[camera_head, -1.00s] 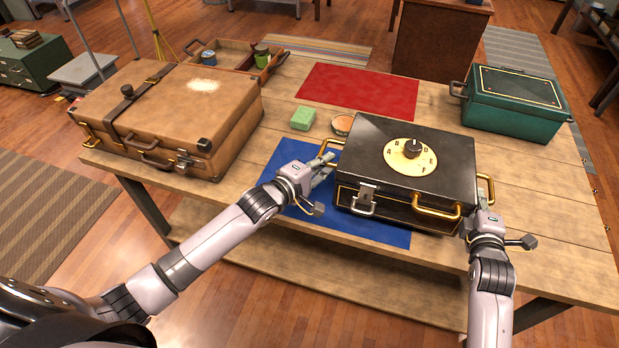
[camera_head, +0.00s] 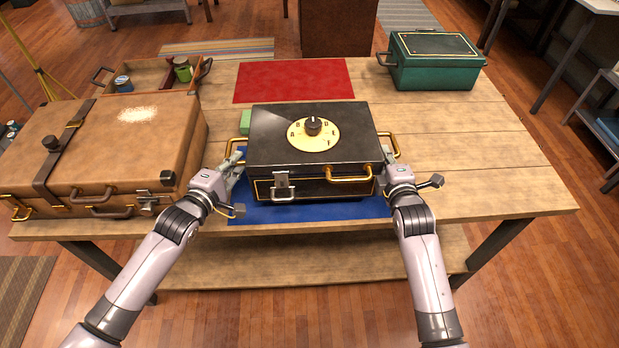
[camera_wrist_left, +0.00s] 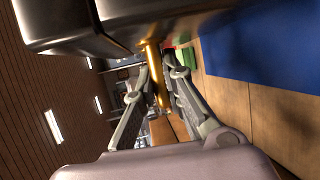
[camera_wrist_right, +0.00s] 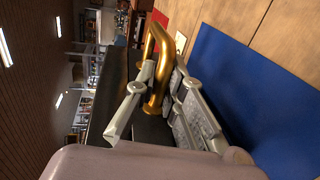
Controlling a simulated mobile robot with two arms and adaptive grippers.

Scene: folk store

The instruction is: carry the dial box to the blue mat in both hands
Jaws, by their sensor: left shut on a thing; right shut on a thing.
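The dial box (camera_head: 270,145), black with brass trim and a cream lettered dial on its lid, is over the blue mat (camera_head: 255,213), upright and level. The mat shows in front of it and at its sides; whether the box touches it is unclear. My left gripper (camera_head: 237,162) is shut on the brass handle at the box's left side; this handle (camera_wrist_left: 154,72) shows between the fingers in the left wrist view. My right gripper (camera_head: 387,160) is shut on the right side handle, a brass loop (camera_wrist_right: 157,62) in the right wrist view.
A brown suitcase (camera_head: 110,150) stands close on the left, with an open tray (camera_head: 150,77) of tins behind it. A green block (camera_head: 245,121) is partly hidden behind the box. A red mat (camera_head: 293,80) and green case (camera_head: 436,65) lie farther back. The table's right side (camera_head: 490,160) is clear.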

